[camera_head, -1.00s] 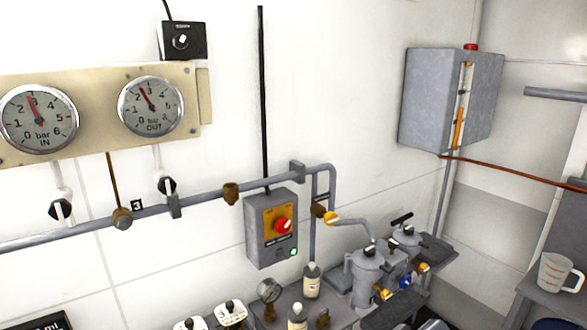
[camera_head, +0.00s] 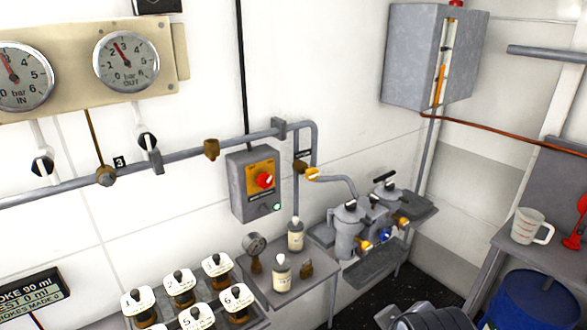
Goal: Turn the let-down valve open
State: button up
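No label that I can read names the let-down valve, so I cannot tell which valve it is. A valve with a yellow handle (camera_head: 312,174) sits on the pipe beside a small dark tag. On the grey twin-pot pump unit (camera_head: 347,222) are a small brass valve (camera_head: 365,245), a blue knob (camera_head: 386,235) and another brass fitting (camera_head: 403,221). Black-handled valves (camera_head: 148,140) and (camera_head: 42,165) hang below the two gauges. Their open or shut state is unclear.
A grey control box (camera_head: 254,184) with a red knob and green light hangs on the wall. Several numbered jars (camera_head: 180,288) are at lower left. A measuring jug (camera_head: 529,226) and blue drum (camera_head: 535,302) are at right.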

aim_at(312, 174)
jog(key=i+z, duration=0.25)
jog(key=i, duration=0.5)
jog(key=i+j+z, duration=0.1)
jog(key=i+z, duration=0.15)
jog(key=i, duration=0.5)
